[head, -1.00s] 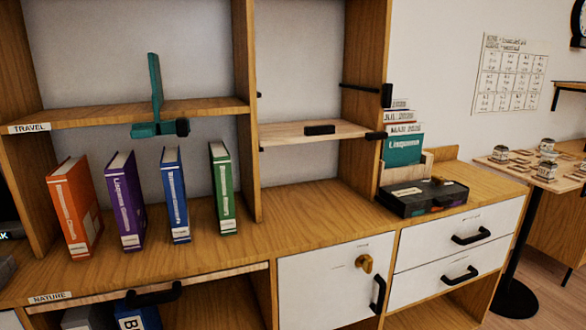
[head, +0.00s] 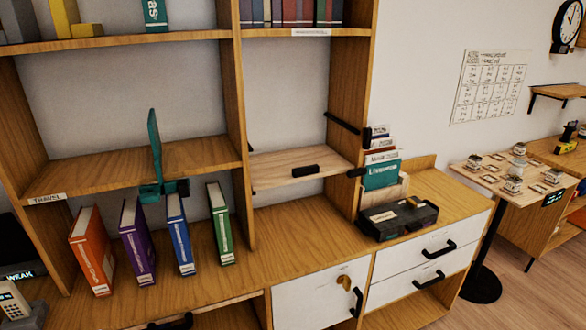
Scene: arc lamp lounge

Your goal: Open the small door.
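The small door (head: 305,303) is a white panel low in the wooden shelf unit, left of two white drawers. It looks shut, and its lower part is cut off by the frame. It has a brass knob or lock piece (head: 344,282) near its upper right and a black handle (head: 357,301) at its right edge. Neither of my grippers shows in the head view.
Orange (head: 91,251), purple (head: 137,242), blue (head: 180,234) and green (head: 220,223) books stand on the counter. A black case (head: 399,218) sits above the drawers (head: 428,249). A small table (head: 515,180) stands at right, with floor between.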

